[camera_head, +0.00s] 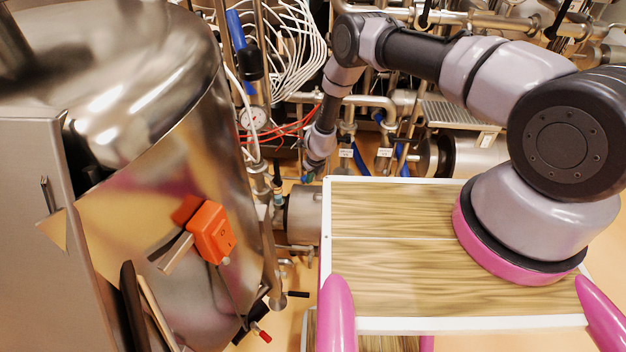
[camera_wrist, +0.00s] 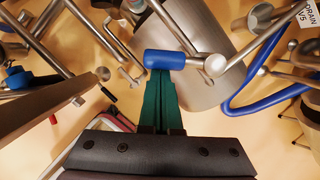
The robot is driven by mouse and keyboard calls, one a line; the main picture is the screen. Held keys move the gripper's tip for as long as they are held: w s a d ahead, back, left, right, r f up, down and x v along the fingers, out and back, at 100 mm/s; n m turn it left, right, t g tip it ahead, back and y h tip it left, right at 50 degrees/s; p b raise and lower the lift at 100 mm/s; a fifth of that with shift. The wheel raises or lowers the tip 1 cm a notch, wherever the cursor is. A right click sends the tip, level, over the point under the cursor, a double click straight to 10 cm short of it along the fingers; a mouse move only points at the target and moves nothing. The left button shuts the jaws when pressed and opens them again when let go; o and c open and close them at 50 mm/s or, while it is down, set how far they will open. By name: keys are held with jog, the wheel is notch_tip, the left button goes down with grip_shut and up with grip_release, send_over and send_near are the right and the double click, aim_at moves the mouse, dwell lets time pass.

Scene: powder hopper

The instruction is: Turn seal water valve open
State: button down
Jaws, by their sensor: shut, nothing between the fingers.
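In the wrist view my gripper (camera_wrist: 160,80) points away from the camera with its green fingers together and nothing between them. A short blue valve handle (camera_wrist: 165,59) lies crosswise right at the fingertips, on a pale stem ending in a round knob. The tips seem to reach its underside, but I cannot tell whether they touch. No label on this valve is readable, so I cannot confirm it is the seal water valve. In the head view my gripper (camera_head: 278,184) is small, at the end of the arm, among pipes beside the tank; the handle there is not clear.
A large steel tank (camera_head: 150,110) with an orange box (camera_head: 211,232) stands at left. A pressure gauge (camera_head: 253,118) and white cables are behind. A blue hose (camera_wrist: 260,75) curves at right in the wrist view, near a "DRAIN V5" tag (camera_wrist: 306,14). Pipes crowd the area closely.

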jog(key=m, duration=0.2)
jog(key=w+a+m+h, duration=0.1)
jog(key=m, duration=0.1)
jog(key=w+a+m, duration=0.1)
jog(key=m, duration=0.1)
jog(key=shift+a+t, duration=0.25)
jog(key=shift+t, duration=0.15)
jog(key=shift+w+a+m+h, duration=0.4)
jog(key=shift+w+m, duration=0.15)
jog(key=shift+m, duration=0.25)
jog(key=shift+w, duration=0.15)
